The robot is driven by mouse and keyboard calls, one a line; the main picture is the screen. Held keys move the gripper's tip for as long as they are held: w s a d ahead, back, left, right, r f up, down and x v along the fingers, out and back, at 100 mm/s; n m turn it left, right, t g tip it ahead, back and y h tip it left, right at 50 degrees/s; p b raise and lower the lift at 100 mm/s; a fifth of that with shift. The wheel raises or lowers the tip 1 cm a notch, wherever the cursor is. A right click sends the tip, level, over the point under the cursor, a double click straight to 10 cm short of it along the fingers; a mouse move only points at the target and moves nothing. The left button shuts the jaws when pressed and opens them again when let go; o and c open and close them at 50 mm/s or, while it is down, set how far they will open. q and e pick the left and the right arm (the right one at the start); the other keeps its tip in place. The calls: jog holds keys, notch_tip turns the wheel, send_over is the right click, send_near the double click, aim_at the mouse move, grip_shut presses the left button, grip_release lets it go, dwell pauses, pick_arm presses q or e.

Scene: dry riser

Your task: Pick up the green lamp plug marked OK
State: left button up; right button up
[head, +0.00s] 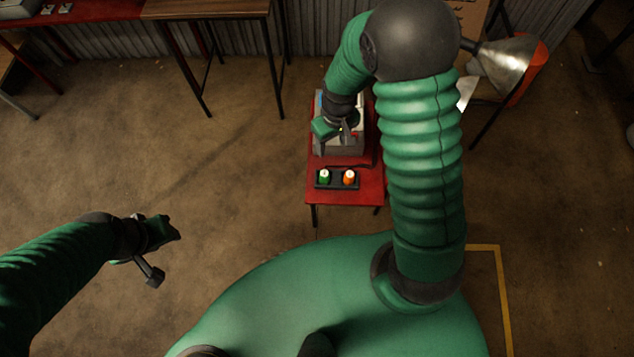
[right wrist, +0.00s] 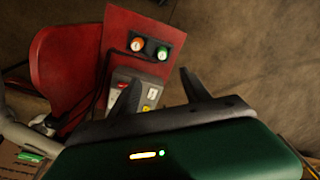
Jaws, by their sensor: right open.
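The green plug (head: 324,177) stands upright in a black holder (head: 337,186) on a small red table (head: 345,194), left of an orange plug (head: 349,177). In the right wrist view the green plug (right wrist: 162,53) and the orange plug (right wrist: 137,44) show beyond the fingers. Their tops are pale; any marking is too small to read. My right gripper (head: 333,140) is open and empty above the grey box, behind the plugs in the head view. Its fingers (right wrist: 160,90) are spread in the right wrist view. My left gripper (head: 161,256) hangs over bare floor, its fingers apart.
A grey box (head: 350,143) with a panel stands on the red table behind the holder, under my right gripper. A metal lamp (head: 505,60) is at the upper right. Benches line the back wall. Floor left of the table is clear.

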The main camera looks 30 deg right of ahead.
jog(key=b, duration=0.2)
send_over(325, 174)
notch_tip(325, 174, down, 9)
jog(key=shift+n+g, duration=0.3)
jog(key=f+b, duration=0.1)
jog(key=f, duration=0.6)
jog(key=d+f+b, duration=0.1)
jog(key=f, duration=0.2)
jog(key=shift+w+f+b, duration=0.1)
jog(key=shift+f+b, duration=0.1)
jog(key=shift+b, duration=0.15)
jog(key=shift+a+f, duration=0.2)
jog(key=shift+f, duration=0.15)
jog(key=f+b, duration=0.1)
jog(key=f, duration=0.1)
jog(key=a+f+b, duration=0.1)
jog(key=shift+f, duration=0.35)
jog(key=shift+d, duration=0.4)
jog(key=c, duration=0.4)
jog(key=shift+a, duration=0.25)
grip_shut()
pick_arm(q)
notch_tip(325, 174, down, 10)
jog(key=a, duration=0.2)
jog(key=shift+w+a, duration=0.2)
jog(key=shift+a, duration=0.1)
